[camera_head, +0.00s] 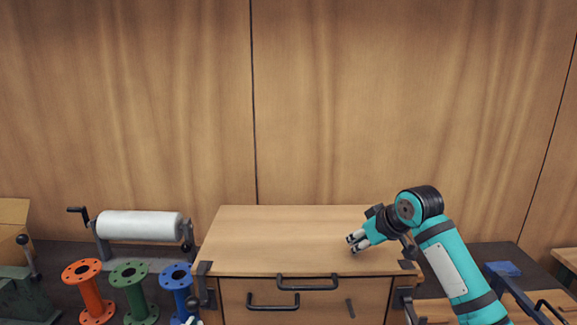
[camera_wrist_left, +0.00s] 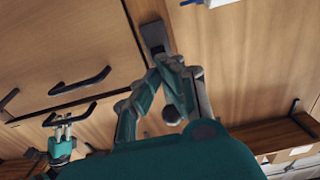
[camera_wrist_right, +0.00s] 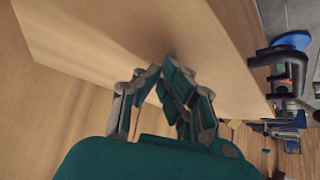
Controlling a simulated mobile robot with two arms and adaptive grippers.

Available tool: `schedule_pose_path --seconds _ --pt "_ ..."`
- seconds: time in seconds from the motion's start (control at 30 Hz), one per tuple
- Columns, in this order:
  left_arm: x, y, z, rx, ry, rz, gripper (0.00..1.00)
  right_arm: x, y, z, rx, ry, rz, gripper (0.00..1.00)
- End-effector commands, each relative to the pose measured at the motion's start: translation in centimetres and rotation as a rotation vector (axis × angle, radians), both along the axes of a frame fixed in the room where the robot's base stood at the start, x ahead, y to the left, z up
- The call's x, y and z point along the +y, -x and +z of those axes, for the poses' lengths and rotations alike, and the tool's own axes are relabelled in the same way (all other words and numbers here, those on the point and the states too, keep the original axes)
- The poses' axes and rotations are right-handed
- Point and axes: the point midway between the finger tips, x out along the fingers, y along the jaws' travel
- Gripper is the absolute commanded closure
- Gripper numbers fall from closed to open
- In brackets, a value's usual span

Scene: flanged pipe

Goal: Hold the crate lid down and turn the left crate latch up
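The wooden crate (camera_head: 375,298) stands in the middle of the head view with its flat lid (camera_head: 275,235) closed. The left crate latch (camera_head: 206,284) is a dark fitting at the front left corner; it also shows in the left wrist view (camera_wrist_left: 155,36). My left gripper (camera_wrist_left: 165,66) has its fingertips together at the latch's lower end; I cannot tell whether the latch is between them. In the head view only a bit of it shows at the bottom edge. My right gripper (camera_head: 353,243) is shut over the lid's right part, at or very near its surface.
A right latch (camera_head: 405,280) and black handles (camera_head: 308,283) are on the crate's front. Orange (camera_head: 90,291), green (camera_head: 134,291) and blue (camera_head: 178,290) flanged pipes stand left, before a white roll (camera_head: 140,226). A wooden wall is behind.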

Motion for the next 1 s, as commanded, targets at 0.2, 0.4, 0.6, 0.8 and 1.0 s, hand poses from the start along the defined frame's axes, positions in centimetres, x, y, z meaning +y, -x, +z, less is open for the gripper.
schedule_pose_path --seconds 0.2,0.4,0.6,0.8,1.0 --pt "0.0 1.8 -0.6 0.002 0.002 0.000 1.00 -0.1 0.0 -0.3 0.006 0.002 -0.001 1.00" --pt "0.0 3.3 -1.1 0.003 0.002 0.001 1.00 -0.1 0.1 -0.3 0.006 0.003 -0.001 1.00" --pt "0.0 4.6 -1.5 0.003 0.002 0.001 1.00 -0.1 0.1 -0.3 0.006 0.003 -0.001 1.00" --pt "0.0 4.9 -1.4 0.000 0.000 0.000 1.00 -0.1 0.1 -0.3 0.006 0.003 -0.001 1.00" --pt "0.0 4.9 -1.4 0.001 0.000 0.000 1.00 -0.1 0.1 -0.2 0.006 0.003 -0.001 1.00"
